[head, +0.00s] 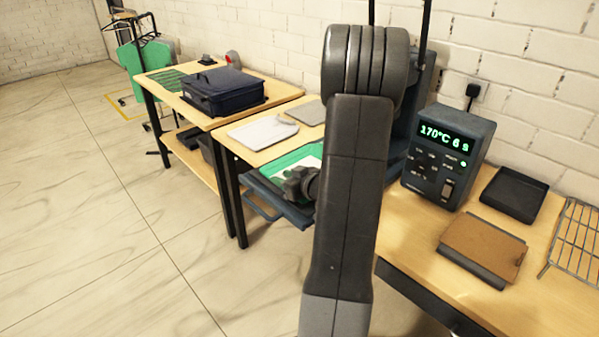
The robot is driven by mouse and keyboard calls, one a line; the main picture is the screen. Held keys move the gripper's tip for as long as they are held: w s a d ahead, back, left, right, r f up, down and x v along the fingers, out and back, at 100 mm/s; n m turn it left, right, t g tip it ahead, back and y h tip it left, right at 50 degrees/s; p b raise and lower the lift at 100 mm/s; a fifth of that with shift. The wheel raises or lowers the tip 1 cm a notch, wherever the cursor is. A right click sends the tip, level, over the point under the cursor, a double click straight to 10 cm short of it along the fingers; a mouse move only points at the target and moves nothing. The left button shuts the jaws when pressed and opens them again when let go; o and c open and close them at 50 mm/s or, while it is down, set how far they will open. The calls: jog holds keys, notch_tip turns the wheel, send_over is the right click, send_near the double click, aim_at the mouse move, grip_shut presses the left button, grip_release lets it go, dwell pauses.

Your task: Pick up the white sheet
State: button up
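A white patch, perhaps the white sheet (308,159), lies on a green garment (282,161) on the dark lower plate (268,192) of a press. My arm hides its right part. A second pale item (262,132), flat and greyish white, lies on the table to the left; I cannot tell whether it is a sheet or folded cloth. The end of my arm, with my gripper (297,186), shows dark and small just in front of the white patch, by the garment's near edge. Its fingers are not clear, so I cannot tell whether it is open or touching anything.
A control box (448,157) reading 170°C 6 s stands on the right table with a brown pad (482,247), a black tray (513,194) and a wire rack (575,238). A grey flat piece (308,112) and navy bag (222,90) lie left. The floor at left is clear.

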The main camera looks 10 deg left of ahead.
jog(key=shift+c, duration=0.2)
grip_shut()
